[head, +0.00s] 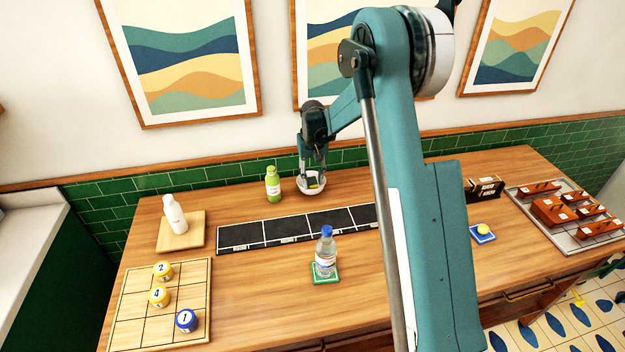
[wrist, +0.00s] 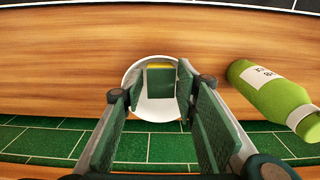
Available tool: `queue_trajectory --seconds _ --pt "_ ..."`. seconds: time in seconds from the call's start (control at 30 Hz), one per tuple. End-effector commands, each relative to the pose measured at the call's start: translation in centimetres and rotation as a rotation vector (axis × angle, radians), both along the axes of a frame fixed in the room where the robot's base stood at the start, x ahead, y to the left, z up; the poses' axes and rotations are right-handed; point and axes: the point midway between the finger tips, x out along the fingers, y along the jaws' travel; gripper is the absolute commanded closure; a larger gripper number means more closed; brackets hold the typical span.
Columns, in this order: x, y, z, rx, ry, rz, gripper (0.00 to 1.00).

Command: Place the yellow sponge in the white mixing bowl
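The white mixing bowl (head: 311,192) stands at the back of the wooden table, near the green tiled wall. The yellow sponge (head: 314,186) shows as a small yellow patch inside the bowl's outline. In the wrist view the sponge (wrist: 160,66) has a yellow edge and a green face, within the rim of the bowl (wrist: 156,112). My gripper (head: 312,175) points down over the bowl. In the wrist view my gripper (wrist: 160,84) has its fingers apart, one on each side of the sponge, with white bowl showing between. Whether the sponge rests on the bowl's bottom is hard to tell.
A green bottle (head: 273,184) stands close left of the bowl; it also shows at right in the wrist view (wrist: 272,95). A black sectioned mat (head: 290,231) lies in front. A water bottle (head: 325,254) stands nearer the front. The tiled wall (wrist: 150,145) is close behind.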

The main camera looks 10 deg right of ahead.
Motion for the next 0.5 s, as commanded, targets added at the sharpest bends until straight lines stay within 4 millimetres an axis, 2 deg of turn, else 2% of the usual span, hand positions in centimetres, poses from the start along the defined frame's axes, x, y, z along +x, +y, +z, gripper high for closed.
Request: queue_trajectory --seconds 0.5 --pt "0.0 0.0 0.31 0.0 0.0 0.0 0.61"
